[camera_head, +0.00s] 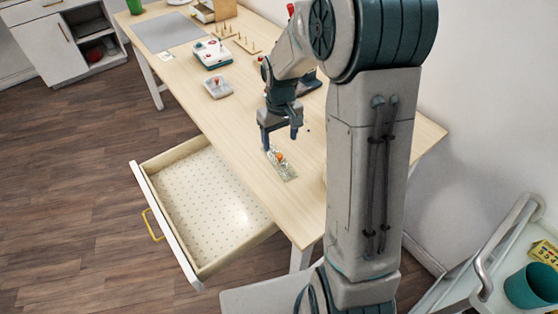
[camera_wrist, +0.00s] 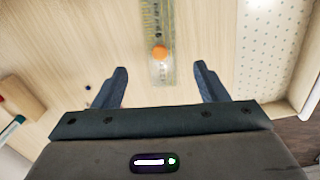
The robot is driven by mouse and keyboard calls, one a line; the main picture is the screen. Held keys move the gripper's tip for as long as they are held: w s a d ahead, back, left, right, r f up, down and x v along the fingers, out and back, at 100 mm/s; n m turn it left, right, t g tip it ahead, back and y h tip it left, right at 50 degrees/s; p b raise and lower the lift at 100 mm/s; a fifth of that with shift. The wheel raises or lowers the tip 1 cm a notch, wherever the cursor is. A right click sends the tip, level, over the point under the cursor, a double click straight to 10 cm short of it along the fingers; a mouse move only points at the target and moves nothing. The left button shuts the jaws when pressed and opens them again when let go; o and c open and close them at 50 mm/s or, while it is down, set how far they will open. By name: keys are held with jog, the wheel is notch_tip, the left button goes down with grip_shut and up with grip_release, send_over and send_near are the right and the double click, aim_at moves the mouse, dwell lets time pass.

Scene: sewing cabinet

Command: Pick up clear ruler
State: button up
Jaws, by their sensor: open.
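The clear ruler (camera_wrist: 158,70) lies flat on the wooden table, with a round orange thing (camera_wrist: 160,53) on it. In the head view the ruler (camera_head: 288,172) is near the table's front edge, beside the open drawer, with the orange thing at its middle. My gripper (camera_head: 281,141) is above the table by the ruler's far end. In the wrist view my gripper (camera_wrist: 161,72) is open and empty, with the ruler between the lines of its two fingers but apart from both. The ruler's far end runs out of the top of the wrist view.
An open, empty drawer (camera_head: 205,200) with a dotted lining juts out from the table's front. Farther back on the table are a small grey tray (camera_head: 218,88), a white and red device (camera_head: 212,54), a pegged wooden rack (camera_head: 247,44) and a grey mat (camera_head: 167,32). The table around the ruler is mostly clear.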

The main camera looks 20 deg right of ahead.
aim_at(279, 155)
jog(key=f, duration=0.7)
jog(key=shift+w+a+f, duration=0.15)
jog(key=shift+w+f, duration=0.05)
jog(key=shift+f, duration=0.1)
jog(key=c, duration=1.1)
